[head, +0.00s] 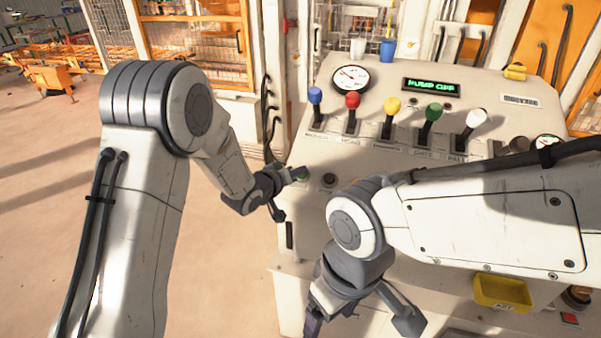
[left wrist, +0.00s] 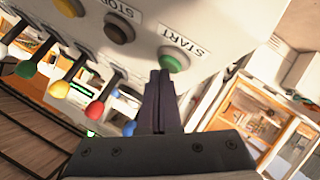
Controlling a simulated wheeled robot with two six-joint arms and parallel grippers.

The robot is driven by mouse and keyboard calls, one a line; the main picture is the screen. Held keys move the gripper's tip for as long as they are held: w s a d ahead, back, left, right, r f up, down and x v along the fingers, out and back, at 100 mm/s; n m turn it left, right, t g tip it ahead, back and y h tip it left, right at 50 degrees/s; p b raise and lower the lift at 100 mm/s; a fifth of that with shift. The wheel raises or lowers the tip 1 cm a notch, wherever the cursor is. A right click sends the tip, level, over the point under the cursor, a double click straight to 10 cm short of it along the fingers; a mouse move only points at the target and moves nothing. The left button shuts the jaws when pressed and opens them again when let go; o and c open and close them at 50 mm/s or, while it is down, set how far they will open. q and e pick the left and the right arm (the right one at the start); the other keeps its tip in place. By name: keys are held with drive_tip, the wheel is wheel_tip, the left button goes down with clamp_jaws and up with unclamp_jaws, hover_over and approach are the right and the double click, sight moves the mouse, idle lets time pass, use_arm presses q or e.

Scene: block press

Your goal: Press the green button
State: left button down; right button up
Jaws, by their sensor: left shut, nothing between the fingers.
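The green button (left wrist: 175,61) sits on the pale panel face under a START label (left wrist: 183,42) in the left wrist view. In the head view only a sliver of green (head: 304,178) shows beside my left fingers. My left gripper (head: 301,173) is shut and empty at the panel's left edge. In the left wrist view its closed fingertips (left wrist: 160,73) point at the button and overlap its near side; I cannot tell whether they touch it. My right gripper (head: 313,328) hangs low in front of the console, its fingers partly cut off.
A dark STOP button (left wrist: 119,31) is beside START, with a yellow knob (left wrist: 69,7) farther along. Coloured levers, including a green one (head: 433,112), stand on the console. The display (head: 431,86) reads PUMP OFF. A yellow tray (head: 502,293) is at lower right.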

use_arm(q)
drive_tip(key=shift+f, duration=0.15)
drive_tip(key=shift+s+a+r+p, duration=0.1)
drive_tip(key=shift+s+r+p, duration=0.15)
drive_tip(key=shift+r, duration=0.2)
drive_tip(key=shift+s+r+p, duration=0.1)
drive_tip(key=shift+r+p, duration=0.15)
drive_tip(key=shift+r, duration=0.2)
wheel_tip(320, 180, up, 6)
drive_tip(key=s+p, duration=0.2)
drive_tip(key=p, duration=0.2)
drive_tip(key=shift+s+a+f, duration=0.2)
drive_tip(key=shift+a+f, duration=0.05)
drive_tip(key=shift+a, duration=0.15)
idle(0.4)
